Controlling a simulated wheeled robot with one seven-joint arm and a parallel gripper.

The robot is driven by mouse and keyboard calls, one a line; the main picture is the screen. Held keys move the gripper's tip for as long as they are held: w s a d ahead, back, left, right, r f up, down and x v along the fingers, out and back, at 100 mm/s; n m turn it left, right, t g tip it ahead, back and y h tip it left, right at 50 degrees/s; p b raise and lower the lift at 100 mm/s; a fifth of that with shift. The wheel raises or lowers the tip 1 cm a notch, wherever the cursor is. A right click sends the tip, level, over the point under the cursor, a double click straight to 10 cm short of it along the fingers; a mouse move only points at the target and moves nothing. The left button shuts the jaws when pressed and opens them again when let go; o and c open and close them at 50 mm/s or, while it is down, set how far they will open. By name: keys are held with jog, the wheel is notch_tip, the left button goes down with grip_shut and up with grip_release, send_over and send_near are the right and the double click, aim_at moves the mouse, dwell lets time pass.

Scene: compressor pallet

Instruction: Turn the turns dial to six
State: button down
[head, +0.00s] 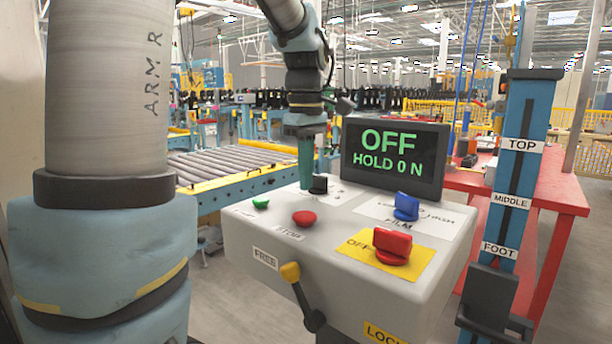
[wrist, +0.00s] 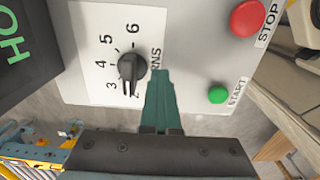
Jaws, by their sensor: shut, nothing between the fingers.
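The turns dial (wrist: 131,67) is a black knob on the white top of the control box (head: 262,229). In the wrist view its numbers run from 2 up to 6, and its narrow end lies by the 2. My gripper (wrist: 160,74) is shut and empty, its teal fingertips beside the knob and covering part of the TURNS label. I cannot tell whether they touch the knob. In the head view the dial (head: 318,184) stands right by the fingertips (head: 305,186).
A green start button (head: 260,202), a red stop button (head: 304,217), a blue film knob (head: 406,206) and a red switch (head: 392,246) share the box top. A screen (head: 395,157) reading OFF, HOLD 0 N stands behind. A yellow-tipped lever (head: 290,273) is on the front.

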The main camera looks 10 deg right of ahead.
dwell(0.7)
jog(key=c, duration=0.8)
grip_release()
dwell(0.4)
jog(key=s+a+r, duration=0.1)
jog(key=r, duration=0.2)
jog(key=a+r, duration=0.1)
jog(key=r, duration=0.3)
jog(key=s+a+r, duration=0.1)
jog(key=r, duration=0.3)
jog(key=shift+s, duration=0.35)
jog(key=shift+d, duration=0.1)
